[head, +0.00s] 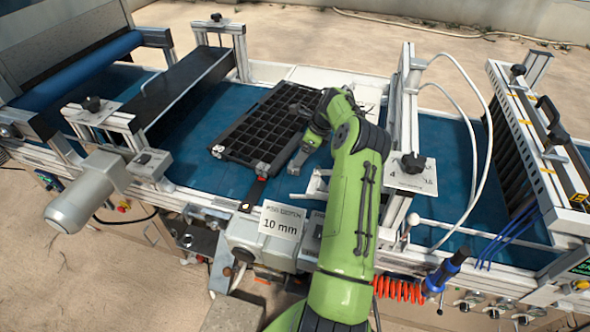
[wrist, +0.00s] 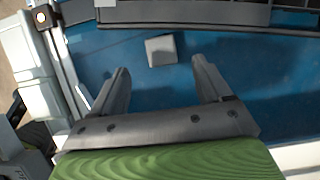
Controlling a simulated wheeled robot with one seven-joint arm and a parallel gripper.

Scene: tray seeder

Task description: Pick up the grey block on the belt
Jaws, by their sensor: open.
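The grey block (wrist: 161,50) is small and pale and sits on the blue belt (wrist: 230,75) in the wrist view. I cannot make it out in the head view, where my arm and gripper cover part of the belt. My gripper (wrist: 160,72) is open and empty, its two fingers apart. In the wrist view the block shows just beyond the fingertips, roughly midway between them and not touching either. In the head view my gripper (head: 294,138) is over the right edge of the black tray.
The black celled tray (head: 255,137) lies on the belt; its edge also shows beyond the block in the wrist view (wrist: 205,27). An upright metal frame (head: 402,110) with white hoses stands right of my arm. A dark crossbar (head: 185,85) spans the belt at left.

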